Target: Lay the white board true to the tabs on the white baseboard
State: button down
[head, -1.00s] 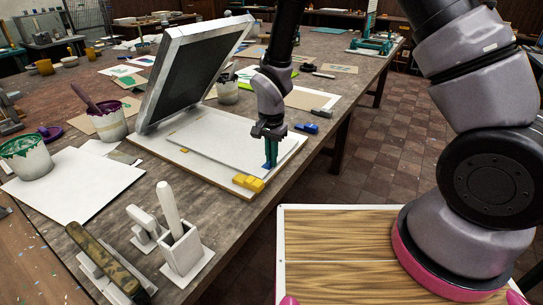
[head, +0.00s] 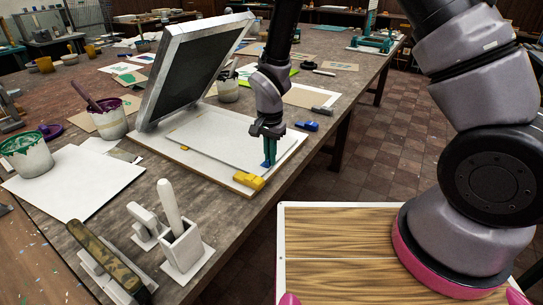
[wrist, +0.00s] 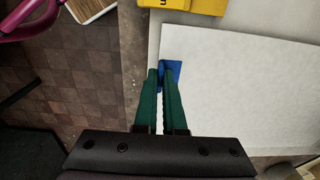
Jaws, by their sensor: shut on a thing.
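The white board (head: 215,135) lies on the white baseboard (head: 195,163), under the raised hinged screen (head: 195,70). My gripper (head: 269,160) is at the board's near right corner. Its green fingers are shut on a small blue piece (wrist: 172,70) at that corner, which also shows in the head view between and below the fingertips. In the wrist view the white board (wrist: 240,90) spreads right from the fingertips, with a strip of baseboard beyond its edge. A small yellow tab (head: 184,148) shows by the board's left edge. Whether the board's edges touch the tabs I cannot tell.
A yellow block (head: 249,181) sits on the baseboard's near edge, close to my gripper. A blue block (head: 307,126) lies to the right on the table. Paint pots (head: 27,155) and a white paper sheet (head: 75,182) are to the left. The table edge is close.

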jog(key=shift+a, duration=0.1)
dwell(0.3)
jog(key=c, duration=0.8)
grip_release()
jog(key=shift+c, duration=0.2)
jog(key=shift+r, duration=3.5)
